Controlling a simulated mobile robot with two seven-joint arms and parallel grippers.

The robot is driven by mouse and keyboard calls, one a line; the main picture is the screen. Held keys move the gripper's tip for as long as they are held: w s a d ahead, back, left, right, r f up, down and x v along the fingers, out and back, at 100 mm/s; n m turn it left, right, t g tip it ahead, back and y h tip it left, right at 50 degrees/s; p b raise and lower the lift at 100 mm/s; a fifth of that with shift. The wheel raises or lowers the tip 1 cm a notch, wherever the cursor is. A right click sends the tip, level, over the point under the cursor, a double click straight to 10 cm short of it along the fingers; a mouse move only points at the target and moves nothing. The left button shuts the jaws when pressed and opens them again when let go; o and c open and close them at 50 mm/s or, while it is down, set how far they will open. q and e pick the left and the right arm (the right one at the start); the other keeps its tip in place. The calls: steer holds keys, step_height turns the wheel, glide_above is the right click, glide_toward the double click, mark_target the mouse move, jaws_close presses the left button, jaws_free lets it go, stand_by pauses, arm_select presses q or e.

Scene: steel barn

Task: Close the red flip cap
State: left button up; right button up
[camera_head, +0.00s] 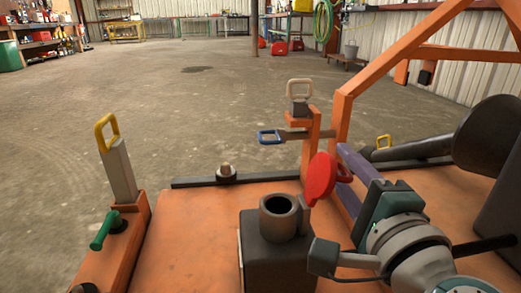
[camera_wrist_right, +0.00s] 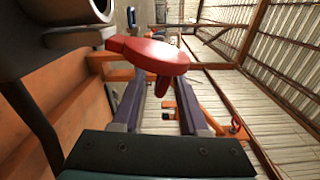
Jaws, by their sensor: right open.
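The red flip cap (camera_head: 320,177) stands open, tilted up at the right side of the dark round spout (camera_head: 280,215), which is uncovered on top of a dark block. In the right wrist view the red cap (camera_wrist_right: 150,53) shows as a disc with a tab hanging below it. My right gripper (camera_head: 341,167) has its purple fingers spread, just right of the cap. In the right wrist view the open fingers (camera_wrist_right: 160,90) point toward the cap, with the tab between them in the picture. I cannot tell whether they touch it. My left gripper is not in view.
The orange platform (camera_head: 190,250) carries a grey post with a yellow handle (camera_head: 107,132), a green handle (camera_head: 104,230) and a blue-handled latch (camera_head: 270,137). An orange frame (camera_head: 343,115) and a dark cylinder (camera_head: 490,135) stand close at right. Open floor lies beyond.

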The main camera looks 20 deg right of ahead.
steer(key=shift+x, duration=1.5)
steer(key=shift+c, duration=0.3)
jaws_close()
steer(key=shift+f, duration=0.15)
